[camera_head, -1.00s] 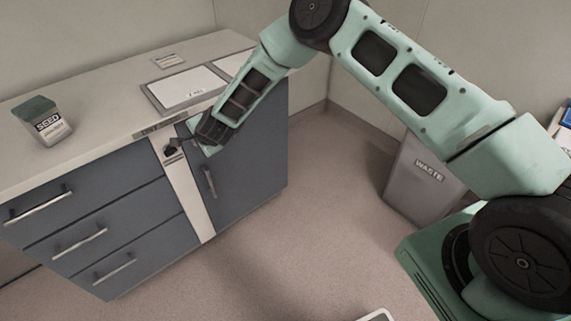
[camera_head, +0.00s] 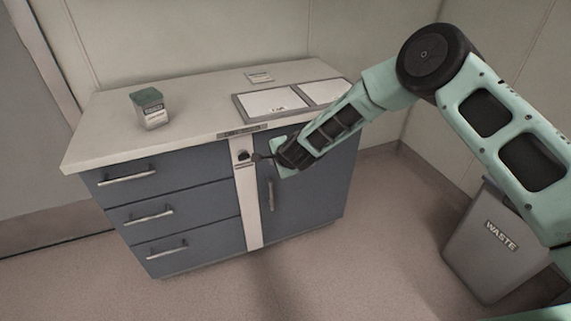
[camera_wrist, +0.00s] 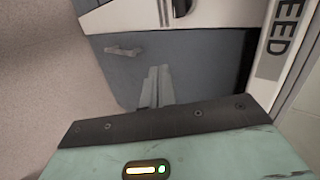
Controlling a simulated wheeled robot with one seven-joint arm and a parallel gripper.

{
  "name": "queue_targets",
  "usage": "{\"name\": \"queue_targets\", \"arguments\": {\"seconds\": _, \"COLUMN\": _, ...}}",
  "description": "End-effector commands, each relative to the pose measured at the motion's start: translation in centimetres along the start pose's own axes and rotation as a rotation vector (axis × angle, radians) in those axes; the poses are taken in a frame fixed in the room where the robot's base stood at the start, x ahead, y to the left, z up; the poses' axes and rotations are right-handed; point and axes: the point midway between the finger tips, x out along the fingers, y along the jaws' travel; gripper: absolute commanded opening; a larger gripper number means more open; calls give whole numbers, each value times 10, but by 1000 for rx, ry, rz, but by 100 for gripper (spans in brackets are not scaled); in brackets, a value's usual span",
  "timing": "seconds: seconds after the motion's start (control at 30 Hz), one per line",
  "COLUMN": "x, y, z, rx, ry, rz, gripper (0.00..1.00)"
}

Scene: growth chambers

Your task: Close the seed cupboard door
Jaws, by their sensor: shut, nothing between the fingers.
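The seed cupboard door (camera_head: 315,185) is the blue-grey panel at the right end of the cabinet, with an upright metal handle (camera_head: 271,193). It looks flush or nearly flush with the front; I cannot tell whether a small gap is left. My gripper (camera_head: 262,157) is at the door's upper left, beside the pale post and above the handle. In the wrist view the shut, empty fingers (camera_wrist: 156,88) are in front of the door (camera_wrist: 190,62), whose handle (camera_wrist: 122,50) is to their upper left. Whether they touch the door is unclear. A dark strip runs between door and SEED label (camera_wrist: 282,38).
A black knob (camera_head: 243,155) sits on the pale post (camera_head: 249,210). Drawers (camera_head: 175,210) are shut on the left. A seed box (camera_head: 150,108) and framed panels (camera_head: 270,102) are on the worktop. A waste bin (camera_head: 495,245) stands right; the floor in front is clear.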

Motion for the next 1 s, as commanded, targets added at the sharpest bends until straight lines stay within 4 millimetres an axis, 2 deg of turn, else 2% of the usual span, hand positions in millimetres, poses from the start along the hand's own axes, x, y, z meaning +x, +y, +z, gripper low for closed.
{"name": "queue_targets", "arguments": {"seconds": 0.27, "x": -33, "y": -3, "z": 3, "rx": -1, "ry": -1, "rz": -3, "gripper": 0}}
{"name": "queue_targets", "arguments": {"seconds": 0.6, "x": -85, "y": -2, "z": 7, "rx": -1, "ry": 0, "rz": -4, "gripper": 0}}
{"name": "queue_targets", "arguments": {"seconds": 0.87, "x": -99, "y": -2, "z": 8, "rx": -3, "ry": -1, "rz": -2, "gripper": 0}}
{"name": "queue_targets", "arguments": {"seconds": 0.93, "x": -106, "y": -5, "z": 13, "rx": -27, "ry": -16, "rz": -1, "gripper": 0}}
{"name": "queue_targets", "arguments": {"seconds": 1.0, "x": -120, "y": -11, "z": 25, "rx": -89, "ry": -53, "rz": 4, "gripper": 0}}
